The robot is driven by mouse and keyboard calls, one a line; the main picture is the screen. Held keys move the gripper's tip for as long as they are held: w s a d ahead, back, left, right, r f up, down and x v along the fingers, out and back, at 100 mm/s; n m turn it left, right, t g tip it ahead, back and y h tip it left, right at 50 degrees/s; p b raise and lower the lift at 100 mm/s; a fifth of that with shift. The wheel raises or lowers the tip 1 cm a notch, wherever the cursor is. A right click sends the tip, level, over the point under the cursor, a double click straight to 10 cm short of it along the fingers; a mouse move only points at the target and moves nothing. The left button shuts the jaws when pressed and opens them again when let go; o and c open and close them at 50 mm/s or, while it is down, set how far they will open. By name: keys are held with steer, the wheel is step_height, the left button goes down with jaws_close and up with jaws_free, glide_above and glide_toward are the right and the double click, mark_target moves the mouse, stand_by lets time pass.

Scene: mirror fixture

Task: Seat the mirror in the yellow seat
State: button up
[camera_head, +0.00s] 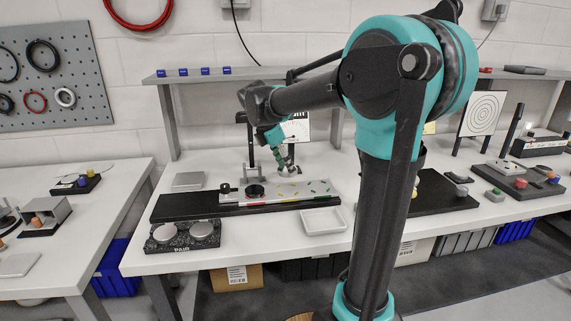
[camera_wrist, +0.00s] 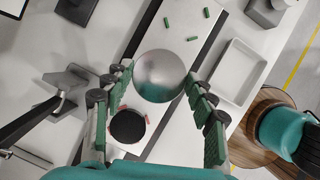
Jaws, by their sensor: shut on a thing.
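My gripper (camera_head: 287,165) hangs above the long pale fixture plate. In the wrist view my gripper (camera_wrist: 158,74) has its green-padded fingers on both sides of a round silver mirror (camera_wrist: 160,78), shut on it. The mirror looks about face-on to the wrist camera and covers the plate beneath it.
A white tray (camera_head: 323,220) lies in front of the plate. A speckled stand (camera_head: 182,246) marked PAIR holds two silver discs at the front left. A grey bracket (camera_head: 250,172) stands behind the black disc. Small green pieces (camera_wrist: 192,38) lie beyond the mirror.

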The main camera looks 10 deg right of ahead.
mark_target(283, 170)
steer(key=shift+f, duration=2.7)
steer(key=shift+f, duration=0.6)
steer(key=o, duration=1.4)
steer(key=shift+o, duration=0.2)
steer(key=shift+r, duration=0.1)
steer(key=shift+r, duration=1.4)
steer(key=o, duration=0.4)
